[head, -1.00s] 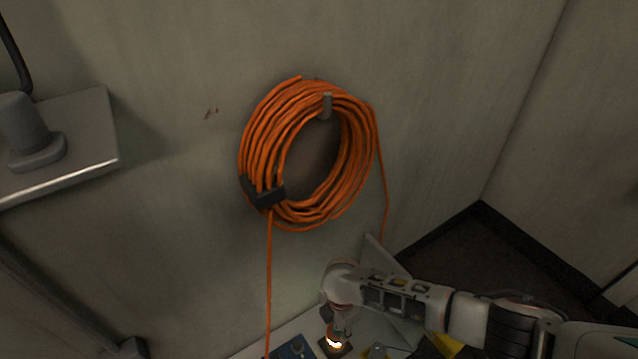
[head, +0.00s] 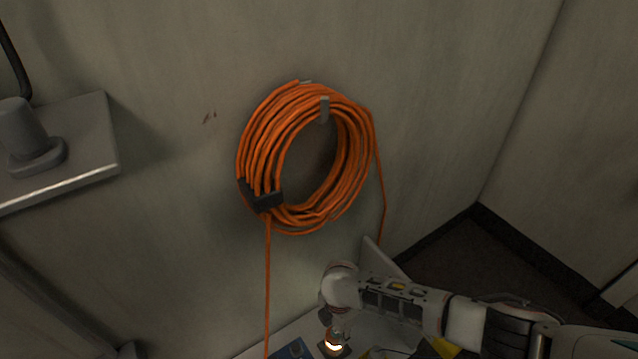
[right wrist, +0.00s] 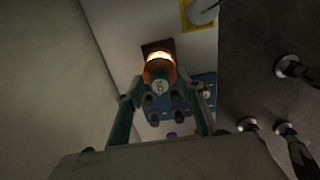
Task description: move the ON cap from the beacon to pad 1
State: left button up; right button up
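The beacon glows bright orange-white, low in the head view (head: 333,346) and at the upper middle of the right wrist view (right wrist: 158,58). The orange cap (right wrist: 160,74), with a pale marked end, sits at the glow and faces my right wrist camera. My right gripper (right wrist: 165,90) is open, with one finger on each side of the cap's line. I see a gap between the fingers and the cap. In the head view my right gripper (head: 337,328) is small and directly above the glow. Pad 1 cannot be made out. My left gripper is out of view.
A blue board (right wrist: 208,80) with several dark round pieces lies beside the beacon; its corner shows in the head view (head: 290,350). A yellow-edged item (right wrist: 200,12) is on the same pale surface. A coiled orange cable (head: 308,155) hangs on the wall. A grey shelf (head: 80,135) juts out at left.

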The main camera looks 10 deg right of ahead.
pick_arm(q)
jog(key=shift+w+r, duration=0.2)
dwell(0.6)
pick_arm(e)
grip_shut()
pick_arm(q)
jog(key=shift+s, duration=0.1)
pick_arm(e)
jog(key=shift+w+r+p, duration=0.1)
jog(key=shift+r+p, duration=0.3)
jog(key=shift+r, duration=0.15)
jog(key=shift+r+p, duration=1.25)
jog(key=shift+r, duration=0.75)
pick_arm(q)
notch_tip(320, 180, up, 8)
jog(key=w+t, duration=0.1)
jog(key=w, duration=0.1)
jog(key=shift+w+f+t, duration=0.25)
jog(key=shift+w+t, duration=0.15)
pick_arm(e)
jog(key=shift+r, duration=0.45)
